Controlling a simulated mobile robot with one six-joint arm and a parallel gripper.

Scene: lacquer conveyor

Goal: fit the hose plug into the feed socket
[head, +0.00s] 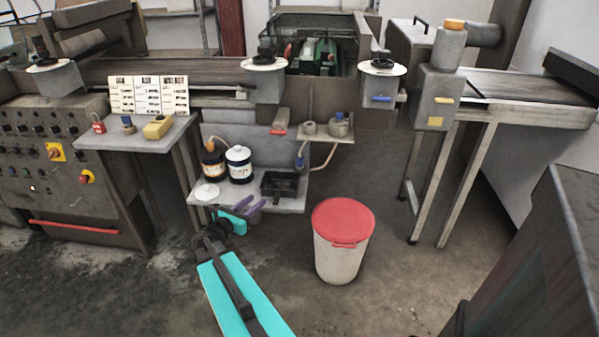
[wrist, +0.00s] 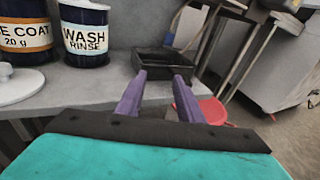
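My gripper (head: 249,207) has purple fingers and is open and empty in front of the low shelf. In the wrist view my gripper (wrist: 158,82) shows its fingertips apart, before a black tray. A blue-topped fitting (head: 300,161), which looks like the hose plug, hangs at the right end of the low shelf in the head view. A tan hose (head: 331,154) curves beside it from the small upper shelf. I cannot surely tell which part is the feed socket; small grey fittings (head: 310,128) stand on that upper shelf. Neither plug nor socket is clear in the wrist view.
The low shelf (head: 285,206) holds a dark can (head: 212,164), a white WASH RINSE can (head: 239,165), a white lid (head: 206,191) and the black tray (wrist: 160,63). A red-lidded bin (head: 341,258) stands right of my arm.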

